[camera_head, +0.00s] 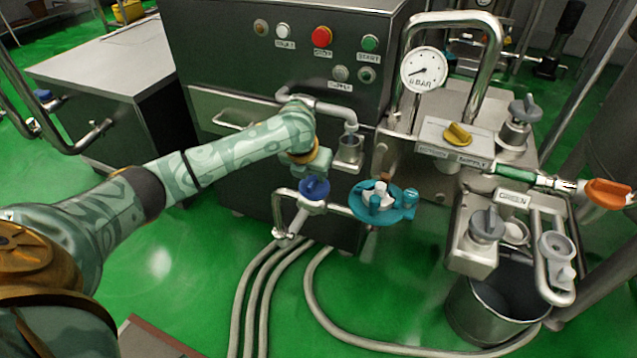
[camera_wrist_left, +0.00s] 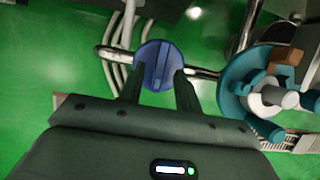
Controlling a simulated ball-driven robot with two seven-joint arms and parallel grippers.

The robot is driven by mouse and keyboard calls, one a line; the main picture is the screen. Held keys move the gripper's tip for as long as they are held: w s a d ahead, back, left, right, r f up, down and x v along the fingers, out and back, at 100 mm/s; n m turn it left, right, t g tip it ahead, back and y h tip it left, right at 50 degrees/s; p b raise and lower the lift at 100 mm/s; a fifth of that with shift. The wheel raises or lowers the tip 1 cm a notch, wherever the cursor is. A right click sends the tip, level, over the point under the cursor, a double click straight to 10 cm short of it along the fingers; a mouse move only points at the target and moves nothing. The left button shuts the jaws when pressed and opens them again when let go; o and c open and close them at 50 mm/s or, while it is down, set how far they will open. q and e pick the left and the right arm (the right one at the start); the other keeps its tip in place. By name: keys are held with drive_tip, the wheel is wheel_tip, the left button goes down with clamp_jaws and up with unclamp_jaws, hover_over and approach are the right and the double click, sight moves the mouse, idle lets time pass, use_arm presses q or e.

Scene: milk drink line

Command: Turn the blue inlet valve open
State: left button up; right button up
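The blue inlet valve knob (camera_head: 315,188) sits on a metal pipe left of a teal fitting. It also shows in the left wrist view (camera_wrist_left: 158,62), where a ridge crosses its round face. My left gripper (camera_head: 303,170) is just above and behind the knob in the head view, its fingers partly hidden by the wrist. In the left wrist view, my left gripper (camera_wrist_left: 158,77) is open, with one finger on each side of the knob's lower part. I cannot tell whether the fingers touch it. My right gripper is not in view.
The teal fitting (camera_head: 370,214) with small cylinders stands close right of the knob. A control cabinet (camera_head: 220,75) is behind my arm. Grey hoses (camera_head: 262,285) run down below the valve. Other valves, a yellow handle (camera_head: 457,134) and an orange handle (camera_head: 608,194), are farther right.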

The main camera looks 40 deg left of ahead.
use_arm(q)
drive_tip(key=shift+b+x, duration=0.35)
drive_tip(key=shift+x, duration=0.65)
drive_tip(key=shift+r, duration=0.1)
clamp_jaws()
drive_tip(key=shift+r, duration=0.1)
